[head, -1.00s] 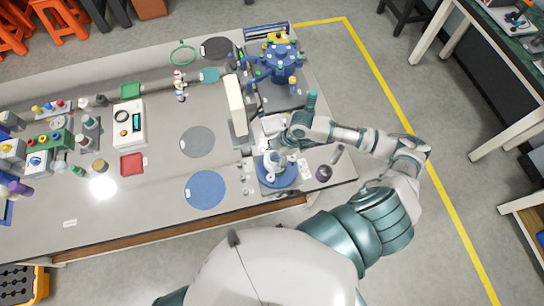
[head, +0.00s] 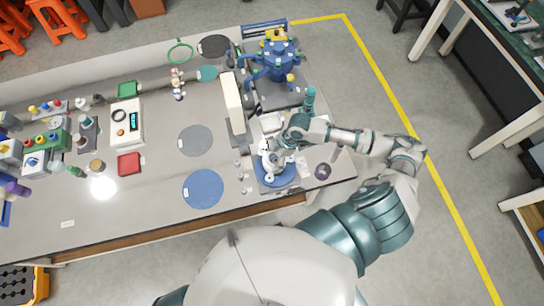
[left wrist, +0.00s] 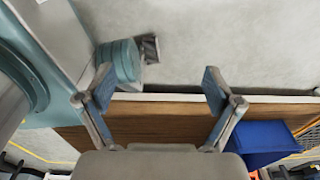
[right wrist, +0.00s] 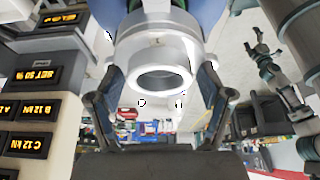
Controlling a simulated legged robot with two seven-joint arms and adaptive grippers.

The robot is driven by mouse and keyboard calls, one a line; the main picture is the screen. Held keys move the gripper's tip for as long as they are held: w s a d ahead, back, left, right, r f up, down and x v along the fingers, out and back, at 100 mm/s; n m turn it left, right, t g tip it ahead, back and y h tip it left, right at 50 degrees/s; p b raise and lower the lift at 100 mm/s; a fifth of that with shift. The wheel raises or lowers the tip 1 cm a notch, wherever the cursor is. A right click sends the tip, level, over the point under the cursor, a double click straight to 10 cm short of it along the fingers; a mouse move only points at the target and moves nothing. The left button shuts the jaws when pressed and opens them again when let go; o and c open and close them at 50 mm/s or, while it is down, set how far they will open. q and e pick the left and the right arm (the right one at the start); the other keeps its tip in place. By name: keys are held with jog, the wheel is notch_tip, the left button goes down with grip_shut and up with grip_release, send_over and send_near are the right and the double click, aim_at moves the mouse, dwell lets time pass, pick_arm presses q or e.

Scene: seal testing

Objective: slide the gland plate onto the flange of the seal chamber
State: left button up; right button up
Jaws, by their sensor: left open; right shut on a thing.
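The right wrist view shows a silver ring-shaped part with a round bore, which I take as the gland plate (right wrist: 161,78), between the fingertips of my right gripper (right wrist: 160,88). The gripper is shut on it. Behind it is a wider pale and blue body, likely the seal chamber (right wrist: 205,10); whether the two touch I cannot tell. In the head view my right gripper (head: 277,146) is over the white seal chamber on a blue round base (head: 283,180), and hides part of it. My left gripper (left wrist: 160,88) is open and empty by the table's wooden front edge.
A cream upright block (head: 232,104) stands just left of the right gripper. A blue several-armed device (head: 275,62) stands behind. A dark purple round object (head: 323,171) lies to the right. Grey (head: 195,141) and blue (head: 203,188) discs lie flat to the left.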

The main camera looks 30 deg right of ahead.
jog(key=shift+d+f, duration=0.15)
jog(key=shift+d, duration=0.1)
jog(key=shift+a, duration=0.15)
jog(key=shift+r+p, duration=0.7)
jog(key=shift+p, duration=0.15)
jog(key=shift+r+p, duration=0.35)
jog(key=shift+p, duration=0.05)
jog(key=shift+a+r+p, duration=0.2)
jog(key=shift+r+p, duration=0.45)
jog(key=shift+p, duration=0.05)
jog(key=shift+r+p, duration=0.6)
jog(key=shift+p, duration=0.05)
jog(key=shift+p+v, duration=1)
jog(key=shift+p, duration=0.15)
pick_arm(q)
notch_tip(320, 180, up, 11)
jog(key=p, duration=0.3)
jog(key=shift+w+d, duration=0.2)
jog(key=shift+d, duration=0.25)
pick_arm(e)
jog(key=r, duration=0.3)
jog(key=shift+w+a+r, duration=0.1)
jog(key=shift+a, duration=0.15)
pick_arm(q)
jog(key=shift+f, duration=0.15)
